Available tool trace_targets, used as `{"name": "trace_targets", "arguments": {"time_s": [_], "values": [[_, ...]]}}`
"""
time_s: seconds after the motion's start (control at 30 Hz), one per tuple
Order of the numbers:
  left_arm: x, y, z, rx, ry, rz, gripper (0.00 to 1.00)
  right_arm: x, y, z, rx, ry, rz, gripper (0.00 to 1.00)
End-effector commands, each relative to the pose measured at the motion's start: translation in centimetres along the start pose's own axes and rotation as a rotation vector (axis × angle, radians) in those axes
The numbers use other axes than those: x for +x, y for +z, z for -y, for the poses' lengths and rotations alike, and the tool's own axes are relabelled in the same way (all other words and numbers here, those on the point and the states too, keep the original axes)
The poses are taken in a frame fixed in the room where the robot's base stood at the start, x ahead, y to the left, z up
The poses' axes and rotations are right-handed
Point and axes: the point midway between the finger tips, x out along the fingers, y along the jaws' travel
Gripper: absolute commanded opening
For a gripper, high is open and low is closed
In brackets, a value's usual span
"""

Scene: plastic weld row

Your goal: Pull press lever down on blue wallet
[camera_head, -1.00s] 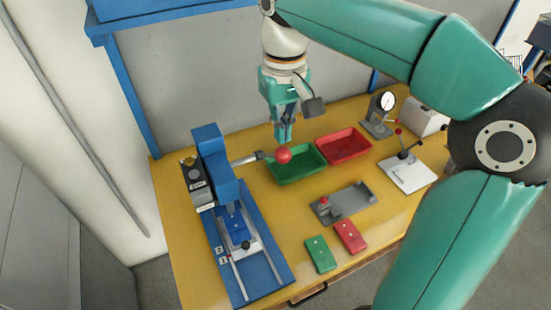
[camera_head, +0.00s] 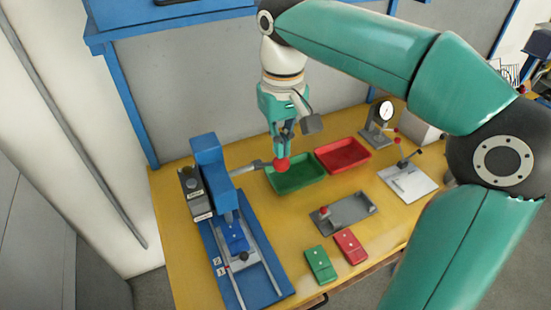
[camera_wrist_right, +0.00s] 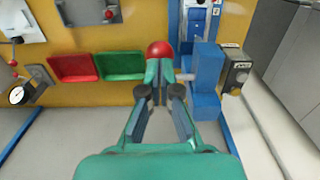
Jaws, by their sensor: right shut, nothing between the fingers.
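The blue press (camera_head: 212,165) stands at the left of the table. Its lever (camera_head: 247,168) sticks out to the right, roughly level, and ends in a red ball knob (camera_head: 281,165). The knob also shows in the right wrist view (camera_wrist_right: 160,50). The blue wallet (camera_head: 236,238) lies on the press bed below the press head. My right gripper (camera_head: 283,152) points down, its fingertips shut and empty just above the knob. I cannot tell whether they touch it. In the right wrist view the fingertips (camera_wrist_right: 160,72) partly cover the knob. My left gripper is not in view.
A green tray (camera_head: 296,187) and a red tray (camera_head: 367,159) lie right of the knob. A grey fixture (camera_head: 350,212), a green wallet (camera_head: 320,264) and a red wallet (camera_head: 350,246) lie nearer. A dial gauge (camera_head: 384,110) and a white lever plate (camera_head: 407,184) stand at right.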

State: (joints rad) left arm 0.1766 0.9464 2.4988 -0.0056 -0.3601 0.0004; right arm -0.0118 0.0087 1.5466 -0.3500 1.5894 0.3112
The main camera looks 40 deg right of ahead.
Motion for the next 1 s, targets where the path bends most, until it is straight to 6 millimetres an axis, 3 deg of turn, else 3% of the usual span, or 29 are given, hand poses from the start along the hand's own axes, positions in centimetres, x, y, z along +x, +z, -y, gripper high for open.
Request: {"name": "trace_targets", "arguments": {"time_s": [0.6, 1.0], "values": [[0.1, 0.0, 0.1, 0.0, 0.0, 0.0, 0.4, 0.1, 0.1, 0.0, 0.0, 0.0, 0.0, 0.0], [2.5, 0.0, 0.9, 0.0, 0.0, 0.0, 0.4, 2.9, 1.1, -0.1, 0.001, 0.0, 0.0, 0.0]]}}
